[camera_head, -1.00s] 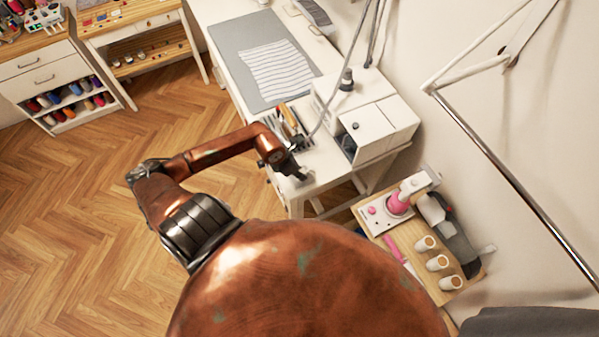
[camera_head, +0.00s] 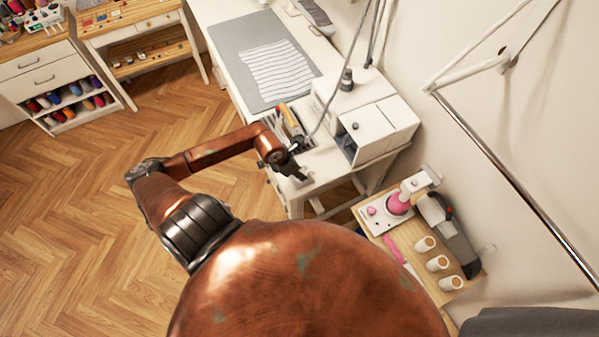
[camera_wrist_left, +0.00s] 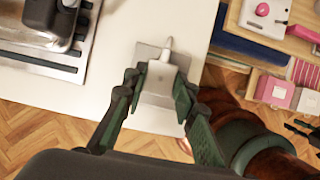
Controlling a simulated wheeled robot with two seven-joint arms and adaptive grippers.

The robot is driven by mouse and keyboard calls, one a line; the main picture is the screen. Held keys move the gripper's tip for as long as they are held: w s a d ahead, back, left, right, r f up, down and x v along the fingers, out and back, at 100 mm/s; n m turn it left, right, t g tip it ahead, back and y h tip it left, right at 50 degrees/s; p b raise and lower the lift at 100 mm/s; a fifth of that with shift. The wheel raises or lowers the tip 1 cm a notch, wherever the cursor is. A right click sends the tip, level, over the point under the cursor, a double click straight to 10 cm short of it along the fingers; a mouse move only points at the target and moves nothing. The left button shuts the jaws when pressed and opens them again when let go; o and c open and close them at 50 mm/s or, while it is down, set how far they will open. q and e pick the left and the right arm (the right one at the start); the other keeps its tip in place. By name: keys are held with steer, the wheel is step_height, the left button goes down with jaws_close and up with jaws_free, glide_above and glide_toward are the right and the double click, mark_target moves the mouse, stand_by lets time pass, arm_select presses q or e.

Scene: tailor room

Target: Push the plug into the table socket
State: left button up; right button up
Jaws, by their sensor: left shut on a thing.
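My left gripper (camera_head: 299,173) is over the near end of the white table (camera_head: 318,163) in the head view. In the left wrist view, the two dark fingers of the left gripper (camera_wrist_left: 160,84) are shut on a small white plug (camera_wrist_left: 160,76), with its pale narrow end pointing away from the wrist. A grey square plate (camera_wrist_left: 152,98), which looks like the table socket, lies on the tabletop under the plug. The plug overlaps the plate, and I cannot tell whether it is seated in it.
A white box unit (camera_head: 380,128) stands on the table behind the gripper, with a holder of tools (camera_head: 291,122) beside it. The tabletop around the plate is mostly clear.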

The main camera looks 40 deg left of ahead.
stand_by(0.6)
arm_select(q)
steer(key=shift+f+b, duration=0.55)
steer(key=o, duration=1.1)
steer(key=shift+o, duration=0.2)
steer(key=v, duration=1.2)
steer(key=shift+d, duration=0.1)
